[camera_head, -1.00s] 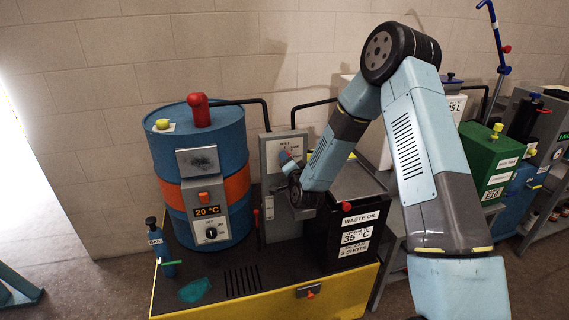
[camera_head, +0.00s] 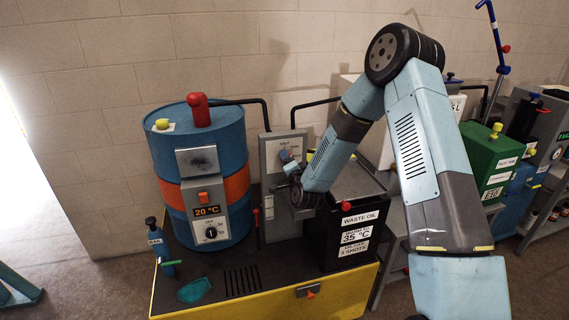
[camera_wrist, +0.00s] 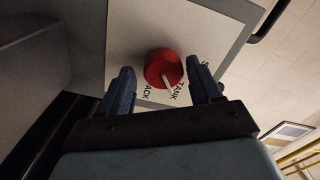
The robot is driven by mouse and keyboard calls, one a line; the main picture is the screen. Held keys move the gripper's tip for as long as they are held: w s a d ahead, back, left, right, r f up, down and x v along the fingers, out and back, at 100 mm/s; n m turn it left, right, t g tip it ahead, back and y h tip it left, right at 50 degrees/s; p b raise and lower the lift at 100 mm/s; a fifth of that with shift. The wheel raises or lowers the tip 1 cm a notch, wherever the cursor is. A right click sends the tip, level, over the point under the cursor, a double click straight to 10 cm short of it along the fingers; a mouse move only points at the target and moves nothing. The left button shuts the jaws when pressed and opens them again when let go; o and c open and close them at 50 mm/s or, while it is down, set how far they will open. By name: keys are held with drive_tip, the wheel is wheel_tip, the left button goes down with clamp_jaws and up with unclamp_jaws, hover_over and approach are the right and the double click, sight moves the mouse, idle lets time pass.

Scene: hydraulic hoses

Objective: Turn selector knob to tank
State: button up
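The selector knob (camera_wrist: 160,65) is a round red knob with a white pointer line, on a pale panel (camera_wrist: 205,20). In the wrist view its pointer slants down and right, toward the printed word TANK (camera_wrist: 179,91). A second label ending in "ACK" (camera_wrist: 152,91) sits to its left. My gripper (camera_wrist: 159,66) is open, with one blue finger on each side of the knob and a visible gap to each. In the head view my gripper (camera_head: 287,162) is in front of the upright grey panel (camera_head: 272,150); the knob is not clearly visible there.
A blue drum (camera_head: 165,150) with an orange band and a 20 °C display stands left of the panel. A black waste oil box (camera_head: 340,262) stands right, under my arm. A black pipe (camera_head: 265,108) runs above the panel.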

drive_tip(key=shift+o, duration=0.5)
drive_tip(key=shift+r, duration=0.1)
drive_tip(key=v, duration=1.3)
drive_tip(key=shift+s, duration=0.35)
